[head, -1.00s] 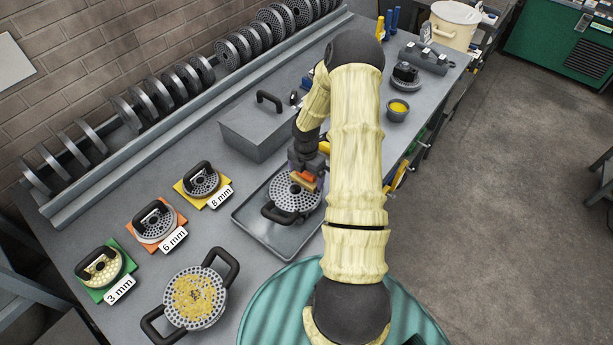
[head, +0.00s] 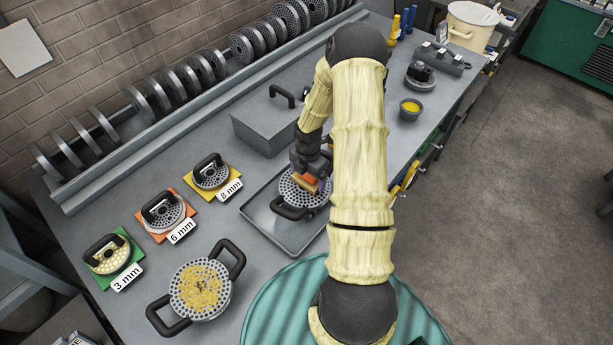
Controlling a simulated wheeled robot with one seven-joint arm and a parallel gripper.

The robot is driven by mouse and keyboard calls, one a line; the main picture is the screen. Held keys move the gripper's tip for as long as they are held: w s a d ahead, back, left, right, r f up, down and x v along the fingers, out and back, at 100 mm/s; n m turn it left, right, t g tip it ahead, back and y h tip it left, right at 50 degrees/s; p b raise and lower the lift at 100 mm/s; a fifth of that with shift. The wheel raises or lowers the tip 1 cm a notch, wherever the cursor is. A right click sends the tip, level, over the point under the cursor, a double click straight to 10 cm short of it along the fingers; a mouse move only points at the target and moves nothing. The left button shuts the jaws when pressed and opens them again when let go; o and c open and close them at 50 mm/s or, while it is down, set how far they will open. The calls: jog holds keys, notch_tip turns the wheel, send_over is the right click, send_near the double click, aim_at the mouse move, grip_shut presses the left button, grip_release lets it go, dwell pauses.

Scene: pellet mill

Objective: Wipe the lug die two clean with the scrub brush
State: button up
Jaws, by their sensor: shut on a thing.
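A round perforated lug die (head: 293,194) with black lug handles sits in a shallow grey tray (head: 285,240). My gripper (head: 311,170) is above it, shut on the scrub brush (head: 306,184), whose orange-brown block shows at the die's upper face. The brush appears to touch the die, but the bristle contact is too small to tell. My arm hides the right side of the die and tray. The exposed holes look grey. A second lug die (head: 200,290) with two black handles lies at the front left, its middle covered in yellow residue. I cannot tell which is die two.
Handled dies rest on green (head: 134,277), orange (head: 145,224) and yellow (head: 231,187) mats, labelled 3 mm, 6 mm and 8 mm. A grey box (head: 262,130) stands behind the tray. A bowl of yellow stuff (head: 410,109) is right of my arm.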

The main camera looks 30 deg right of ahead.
jog(key=shift+w+d+r+p, duration=0.1)
jog(key=shift+w+d+p, duration=0.1)
jog(key=shift+d, duration=0.25)
jog(key=shift+w+d+p, duration=0.1)
jog(key=shift+d+p, duration=0.05)
jog(key=shift+d, duration=0.25)
jog(key=shift+w+d, duration=0.1)
jog(key=shift+d, duration=0.1)
jog(key=shift+a, duration=0.1)
jog(key=shift+w+a+b, duration=0.2)
jog(key=shift+w+a, duration=0.3)
jog(key=shift+a, duration=0.4)
jog(key=shift+w+a+b, duration=0.15)
jog(key=shift+w+a, duration=0.3)
jog(key=shift+a, duration=0.4)
